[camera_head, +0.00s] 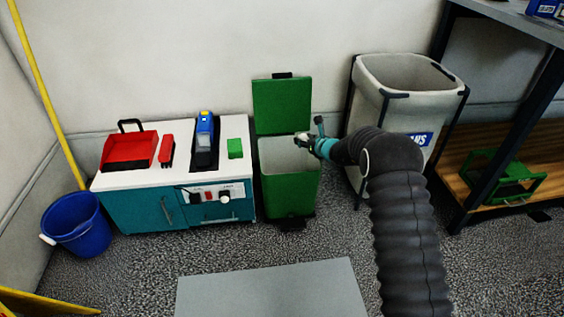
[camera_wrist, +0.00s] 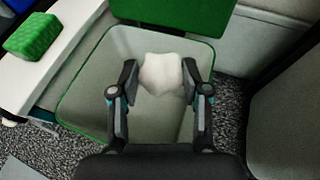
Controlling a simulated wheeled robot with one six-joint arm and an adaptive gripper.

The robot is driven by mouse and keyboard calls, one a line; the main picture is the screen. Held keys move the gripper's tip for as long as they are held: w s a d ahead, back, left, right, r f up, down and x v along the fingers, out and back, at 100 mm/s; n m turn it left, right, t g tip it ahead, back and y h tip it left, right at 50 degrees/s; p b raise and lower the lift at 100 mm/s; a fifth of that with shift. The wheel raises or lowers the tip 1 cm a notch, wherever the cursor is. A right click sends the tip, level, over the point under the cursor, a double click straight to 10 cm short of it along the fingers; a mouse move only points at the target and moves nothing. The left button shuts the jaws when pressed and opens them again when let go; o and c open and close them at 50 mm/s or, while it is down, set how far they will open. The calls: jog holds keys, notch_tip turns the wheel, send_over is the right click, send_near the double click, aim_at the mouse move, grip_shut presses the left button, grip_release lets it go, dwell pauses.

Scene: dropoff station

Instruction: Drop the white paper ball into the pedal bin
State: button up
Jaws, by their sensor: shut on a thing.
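The white paper ball (camera_wrist: 161,74) is held between the two fingers of my gripper (camera_wrist: 160,84) in the wrist view. In the head view my gripper (camera_head: 304,140) is over the right part of the pedal bin's mouth, and the ball is too small there to make out clearly. The pedal bin (camera_head: 288,195) is green with a pale inside, and its green lid (camera_head: 282,105) stands open against the wall side. In the wrist view the bin's rim (camera_wrist: 82,88) surrounds the gripper and ball, with the pale interior below them.
A white-topped teal cabinet (camera_head: 140,181) stands left of the bin, holding a red dustpan (camera_head: 129,151), a blue device (camera_head: 205,130) and a green sponge (camera_head: 235,148). A grey cloth hamper (camera_head: 405,76) stands to the right. A blue bucket (camera_head: 76,224) is at far left.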

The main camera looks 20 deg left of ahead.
jog(key=a+f, duration=0.4)
jog(key=f, duration=0.2)
jog(key=shift+s+f+b, duration=0.15)
jog(key=shift+f+b, duration=0.25)
jog(key=shift+a, duration=0.1)
jog(key=o, duration=0.8)
jog(key=shift+c, duration=0.2)
jog(key=v, duration=1.2)
